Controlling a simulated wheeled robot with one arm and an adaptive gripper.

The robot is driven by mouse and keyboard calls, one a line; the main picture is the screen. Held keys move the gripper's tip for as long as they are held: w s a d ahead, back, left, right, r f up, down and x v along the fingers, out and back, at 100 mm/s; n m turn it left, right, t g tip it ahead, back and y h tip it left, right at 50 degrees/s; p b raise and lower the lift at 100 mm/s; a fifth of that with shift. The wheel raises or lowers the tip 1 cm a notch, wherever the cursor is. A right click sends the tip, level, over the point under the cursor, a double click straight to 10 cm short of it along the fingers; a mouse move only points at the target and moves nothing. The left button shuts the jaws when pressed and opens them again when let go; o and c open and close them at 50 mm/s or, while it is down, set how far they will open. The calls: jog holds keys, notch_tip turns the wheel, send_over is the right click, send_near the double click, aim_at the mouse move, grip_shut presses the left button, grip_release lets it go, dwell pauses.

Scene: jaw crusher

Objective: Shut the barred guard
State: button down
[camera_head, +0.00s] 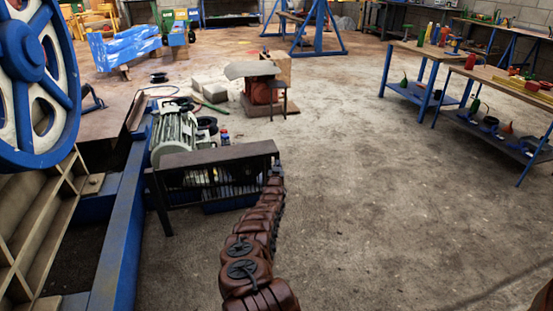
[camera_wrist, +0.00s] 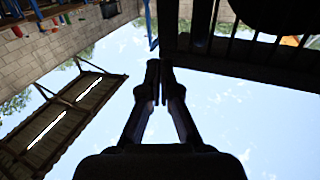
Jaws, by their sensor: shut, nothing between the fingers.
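The barred guard (camera_head: 218,155) is a dark frame with a solid top rail and upright bars. In the head view it stands out to the right from the crusher's blue beam (camera_head: 122,240), in front of a motor (camera_head: 175,135). My brown arm reaches its right end, where my gripper is small and hard to make out. In the wrist view the guard's dark rail and bars (camera_wrist: 245,52) fill the upper right. My gripper (camera_wrist: 160,68) is shut and empty, its fingertips at the rail's left end; I cannot tell whether they touch it.
The crusher's big blue and white wheel (camera_head: 30,75) stands at the left. A red-brown machine on a base (camera_head: 265,95) is behind the guard. Workbenches (camera_head: 430,55) with tools line the right. The concrete floor (camera_head: 360,190) right of the guard is clear.

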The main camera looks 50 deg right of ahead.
jog(key=s+a+p, duration=0.3)
jog(key=s+a, duration=0.3)
jog(key=s, duration=0.1)
jog(key=shift+s+f, duration=0.2)
jog(key=shift+s, duration=0.05)
dwell(0.5)
jog(key=shift+a, duration=0.1)
jog(key=shift+r, duration=0.1)
